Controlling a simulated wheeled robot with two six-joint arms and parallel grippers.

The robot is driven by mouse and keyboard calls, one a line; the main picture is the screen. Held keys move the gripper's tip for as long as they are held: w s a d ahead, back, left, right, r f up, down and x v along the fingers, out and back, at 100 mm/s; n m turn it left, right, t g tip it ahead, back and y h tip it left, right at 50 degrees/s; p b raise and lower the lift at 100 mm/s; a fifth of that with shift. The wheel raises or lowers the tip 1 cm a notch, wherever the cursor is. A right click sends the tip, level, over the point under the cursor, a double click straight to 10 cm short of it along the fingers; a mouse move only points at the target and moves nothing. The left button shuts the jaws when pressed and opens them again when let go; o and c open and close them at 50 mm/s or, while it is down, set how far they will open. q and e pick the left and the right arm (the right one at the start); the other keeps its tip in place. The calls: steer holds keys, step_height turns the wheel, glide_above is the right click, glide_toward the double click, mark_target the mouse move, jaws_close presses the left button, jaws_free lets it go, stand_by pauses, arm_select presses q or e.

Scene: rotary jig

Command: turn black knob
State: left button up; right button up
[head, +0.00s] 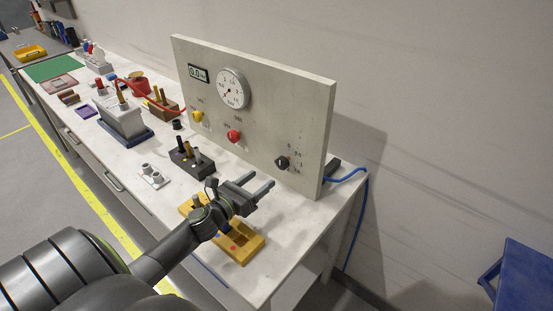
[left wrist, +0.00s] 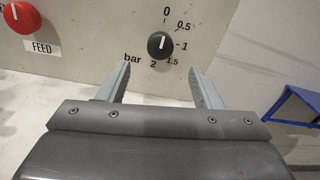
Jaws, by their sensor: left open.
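The black knob (head: 282,163) sits low on the right part of the upright grey panel (head: 300,110). In the left wrist view the black knob (left wrist: 161,45) has a white pointer line that stands about vertical, with a scale from 0 to 2 bar printed around it. My left gripper (head: 262,187) is open and empty in front of the panel, a short way from the knob. In the left wrist view its two fingers (left wrist: 160,78) point at the panel, one on either side below the knob, not touching it. My right gripper is not in view.
The panel also carries a red knob (head: 234,136), a yellow knob (head: 197,116), a dial gauge (head: 232,89) and a small display (head: 198,73). A yellow tray (head: 247,250) lies beneath my left gripper. A dark block with pegs (head: 191,163) stands to its left.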

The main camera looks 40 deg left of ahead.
mark_target(280, 165)
arm_select(q)
steer(key=w, duration=0.2)
steer(key=w+p, duration=0.1)
steer(key=w, duration=0.2)
steer(key=w+d+p, duration=0.1)
steer(key=w, duration=0.2)
steer(key=shift+w, duration=0.15)
steer(key=shift+c, duration=0.2)
steer(key=c, duration=0.9)
